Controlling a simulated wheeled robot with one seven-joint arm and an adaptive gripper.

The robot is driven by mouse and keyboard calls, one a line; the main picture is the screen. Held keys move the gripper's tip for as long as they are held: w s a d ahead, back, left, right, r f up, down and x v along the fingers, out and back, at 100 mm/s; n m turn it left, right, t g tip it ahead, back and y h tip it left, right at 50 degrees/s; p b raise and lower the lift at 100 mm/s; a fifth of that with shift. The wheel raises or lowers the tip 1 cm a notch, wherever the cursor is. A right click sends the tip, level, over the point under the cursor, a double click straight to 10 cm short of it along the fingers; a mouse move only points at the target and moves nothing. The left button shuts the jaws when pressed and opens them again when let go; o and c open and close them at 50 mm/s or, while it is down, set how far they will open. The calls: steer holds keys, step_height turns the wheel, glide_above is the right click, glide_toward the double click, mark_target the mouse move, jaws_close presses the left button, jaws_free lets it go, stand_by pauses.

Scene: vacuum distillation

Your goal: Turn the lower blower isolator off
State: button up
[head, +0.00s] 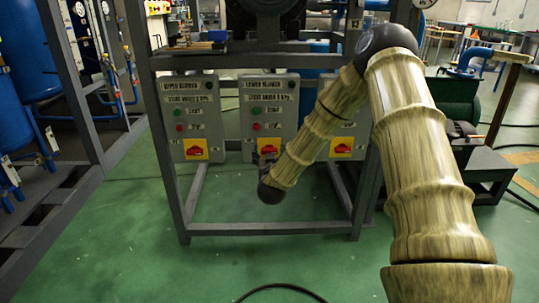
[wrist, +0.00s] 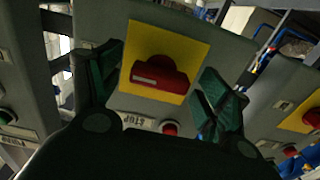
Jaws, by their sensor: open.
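The lower blower panel (head: 270,112) is the middle of three grey boxes on the frame, with a green button above a red one. Its isolator (wrist: 160,73) is a red rotary handle on a yellow plate (wrist: 196,42), low on the panel. In the wrist view the handle's bar lies roughly crosswise, with a pale mark on it. The isolator also shows in the head view (head: 268,146). My gripper (wrist: 162,80) is open, one green finger on each side of the yellow plate, with visible gaps to the handle. In the head view my wrist largely hides the fingers.
The upper blower panel (head: 187,118) stands to the left with its own red isolator (head: 195,150). A third panel's isolator (head: 342,147) is to the right, its label hidden by my arm. Grey frame posts (head: 168,150) flank the panels. A black hose (head: 283,288) lies on the green floor.

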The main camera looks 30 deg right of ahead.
steer(key=c, duration=1)
steer(key=shift+r+n+p, duration=0.15)
steer(key=shift+n+p, duration=0.15)
steer(key=shift+p, duration=0.4)
steer(key=n+p, duration=0.2)
steer(key=p, duration=0.1)
steer(key=shift+r+n, duration=0.15)
steer(key=shift+n, duration=0.25)
steer(key=n+p, duration=0.5)
steer(key=shift+a+n, duration=0.1)
steer(key=shift+n, duration=0.2)
steer(key=shift+f+n+p, duration=0.15)
steer(key=shift+n+p, duration=0.5)
steer(key=shift+n, duration=1.6)
steer(key=shift+f+n+p, duration=0.1)
steer(key=shift+n+p, duration=0.5)
steer(key=shift+n, duration=1.65)
